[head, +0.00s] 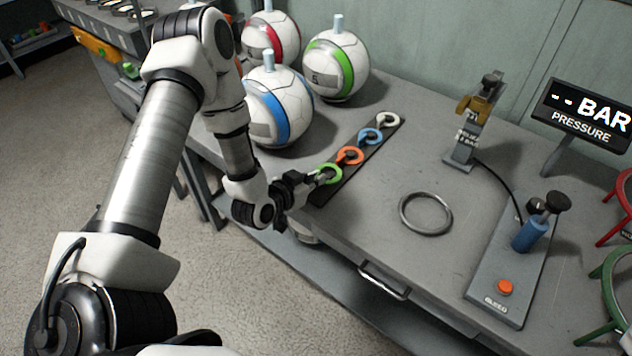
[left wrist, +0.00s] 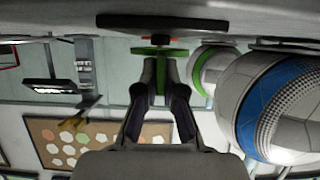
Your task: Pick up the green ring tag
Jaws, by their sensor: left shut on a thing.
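The green ring tag (head: 329,174) is at the near end of a dark strip (head: 322,194) on the workbench. My left gripper (head: 318,178) reaches it from the left and is shut on it. In the left wrist view the green ring (left wrist: 158,52) sits between the fingertips (left wrist: 160,62). An orange ring (head: 350,156), a blue ring (head: 371,136) and a white ring (head: 388,120) lie in a row on the same strip beyond it. I cannot tell whether the green ring still touches the strip. My right gripper is not in view.
Three white balls with a blue (head: 277,112), green (head: 345,68) and red band (head: 277,42) stand behind the arm. A metal ring (head: 426,213) lies on the bench (head: 385,235). A valve post (head: 470,135), a pump panel (head: 505,265) and a pressure display (head: 585,112) are to the right.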

